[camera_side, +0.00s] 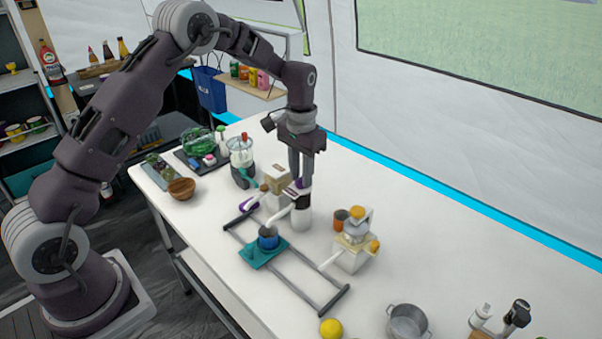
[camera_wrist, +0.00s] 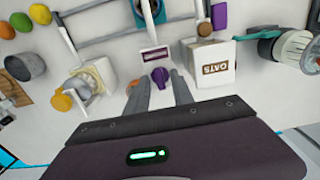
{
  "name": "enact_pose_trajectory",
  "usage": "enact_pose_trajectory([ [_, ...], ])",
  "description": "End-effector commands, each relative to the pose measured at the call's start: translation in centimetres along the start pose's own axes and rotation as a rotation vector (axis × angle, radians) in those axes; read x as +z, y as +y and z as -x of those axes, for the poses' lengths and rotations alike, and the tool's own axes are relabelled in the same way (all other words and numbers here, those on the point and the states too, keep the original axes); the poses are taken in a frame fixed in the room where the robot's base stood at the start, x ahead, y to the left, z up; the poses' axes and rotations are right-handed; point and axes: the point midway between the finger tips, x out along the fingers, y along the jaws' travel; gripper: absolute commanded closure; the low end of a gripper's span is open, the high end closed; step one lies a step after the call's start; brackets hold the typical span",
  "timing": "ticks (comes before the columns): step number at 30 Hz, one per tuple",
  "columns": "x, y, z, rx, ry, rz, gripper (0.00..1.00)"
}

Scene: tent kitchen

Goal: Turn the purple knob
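The purple knob (camera_wrist: 161,77) sits on a white dispenser with a dark purple label (camera_wrist: 155,56), in the upper middle of the wrist view. In the side view the white dispenser (camera_side: 301,220) stands below my gripper, and the knob is mostly hidden by the fingers. My gripper (camera_wrist: 160,80) points down, its two grey fingers apart, one on each side of the knob. There is a visible gap between fingers and knob in the wrist view; I cannot tell whether either finger touches it. My gripper also shows in the side view (camera_side: 301,178).
An oats box (camera_wrist: 215,68) stands close beside the dispenser. A yellow-topped dispenser (camera_side: 352,250) and an orange-brown cup (camera_side: 340,219) stand on the other side. A blue cup (camera_side: 268,241) sits on a teal carriage (camera_side: 256,257) on grey rails. The right tabletop has free room.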

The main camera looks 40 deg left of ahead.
Motion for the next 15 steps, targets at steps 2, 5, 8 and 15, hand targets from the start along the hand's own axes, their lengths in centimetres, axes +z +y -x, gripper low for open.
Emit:
enact_pose_trajectory([
  [2, 0.0, 0.0, 0.0, 0.000, 0.000, 0.000, 0.67],
  [5, 0.0, 0.0, 0.0, 0.000, -0.001, 0.000, 0.67],
  [8, 0.0, 0.0, 0.0, 0.000, -0.001, 0.000, 0.67],
  [15, -0.1, 0.0, 3.8, -0.001, 0.005, 0.000, 0.67],
])
